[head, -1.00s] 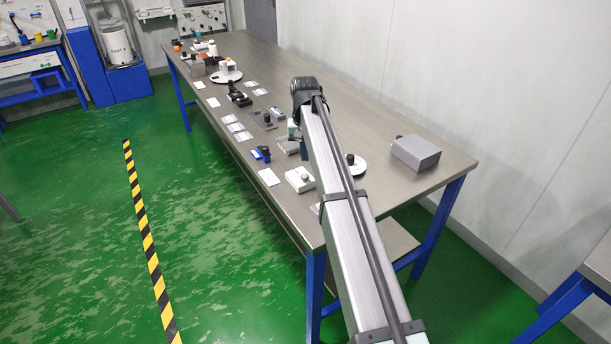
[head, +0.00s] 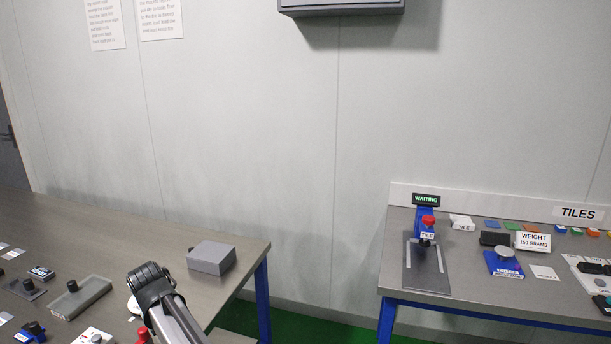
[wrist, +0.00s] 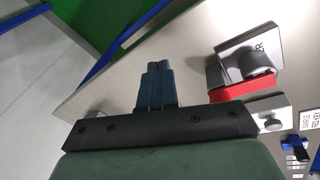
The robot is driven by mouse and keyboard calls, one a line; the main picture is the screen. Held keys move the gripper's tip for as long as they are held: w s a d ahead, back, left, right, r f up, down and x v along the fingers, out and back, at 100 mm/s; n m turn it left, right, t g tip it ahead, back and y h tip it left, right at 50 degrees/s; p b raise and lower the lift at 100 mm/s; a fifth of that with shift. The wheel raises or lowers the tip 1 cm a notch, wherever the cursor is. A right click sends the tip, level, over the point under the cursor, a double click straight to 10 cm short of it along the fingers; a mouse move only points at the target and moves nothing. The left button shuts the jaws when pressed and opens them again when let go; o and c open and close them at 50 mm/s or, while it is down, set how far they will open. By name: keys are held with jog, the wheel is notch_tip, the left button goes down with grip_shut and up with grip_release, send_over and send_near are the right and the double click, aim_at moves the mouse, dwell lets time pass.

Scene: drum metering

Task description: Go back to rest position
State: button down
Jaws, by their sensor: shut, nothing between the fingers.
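In the wrist view, my gripper (wrist: 157,84) has its two blue-grey fingers together, with nothing between them. It hangs over the grey bench top, apart from the things on it. In the head view my arm (head: 165,305) rises at the lower left over the near bench; its fingers are hidden there.
The near bench (head: 120,235) holds a grey box (head: 212,257), a grey-green block with a black knob (head: 80,297) and several small items. A second bench at right holds a stand with a WAITING display (head: 426,199) and a blue scale (head: 504,264). Green floor lies between them.

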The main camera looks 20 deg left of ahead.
jog(key=w+d+f+m+g+h, duration=0.1)
jog(key=w+d+f, duration=0.3)
jog(key=d+f, duration=0.7)
jog(key=w+d+f+m+h, duration=0.15)
jog(key=w+d+f, duration=0.25)
jog(key=d+f, duration=0.6)
jog(key=d+f+m+g, duration=0.1)
jog(key=d+f, duration=0.2)
jog(key=d, duration=0.3)
jog(key=s+d+f+m+g, duration=0.1)
jog(key=d+f, duration=0.3)
jog(key=d, duration=0.3)
jog(key=d+f+m, duration=0.1)
jog(key=d+f, duration=0.2)
jog(key=d, duration=0.3)
jog(key=s+d+f+m+g, duration=0.2)
jog(key=s+d+f, duration=0.5)
jog(key=s+d, duration=0.3)
jog(key=s+d+f+m+g, duration=0.3)
jog(key=s+d+f, duration=0.4)
jog(key=d, duration=0.6)
jog(key=s+d+f+m+g+y, duration=0.1)
jog(key=s+d, duration=0.3)
jog(key=s, duration=0.7)
jog(key=shift+s+d+f+m+y, duration=0.2)
jog(key=shift+f+m+y, duration=0.1)
jog(key=shift+m+y, duration=0.25)
